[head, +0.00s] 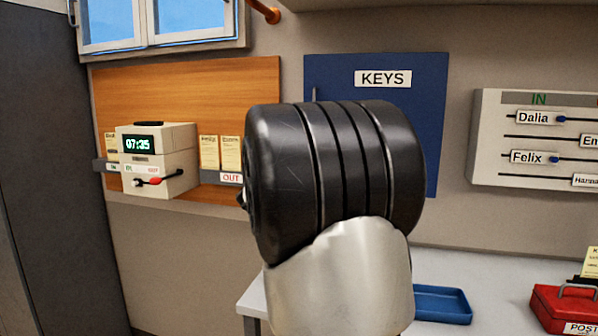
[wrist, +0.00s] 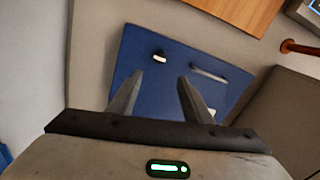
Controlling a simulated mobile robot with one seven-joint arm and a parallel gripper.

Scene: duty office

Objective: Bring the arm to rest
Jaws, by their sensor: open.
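My gripper (wrist: 160,77) shows in the wrist view with its two fingers apart and nothing between them. It points toward the blue key cabinet (wrist: 142,48); I cannot tell the distance between them. In the head view my raised arm fills the middle and hides the gripper. The key cabinet (head: 432,120), labelled KEYS, hangs on the wall behind the arm, its lower part partly hidden.
A time clock (head: 160,165) showing 07:35 stands at left by card racks on a wooden board (head: 200,82). An IN board (head: 490,150) hangs at right. A desk (head: 440,262) holds a blue tray (head: 440,305) and a red POST box (head: 562,308).

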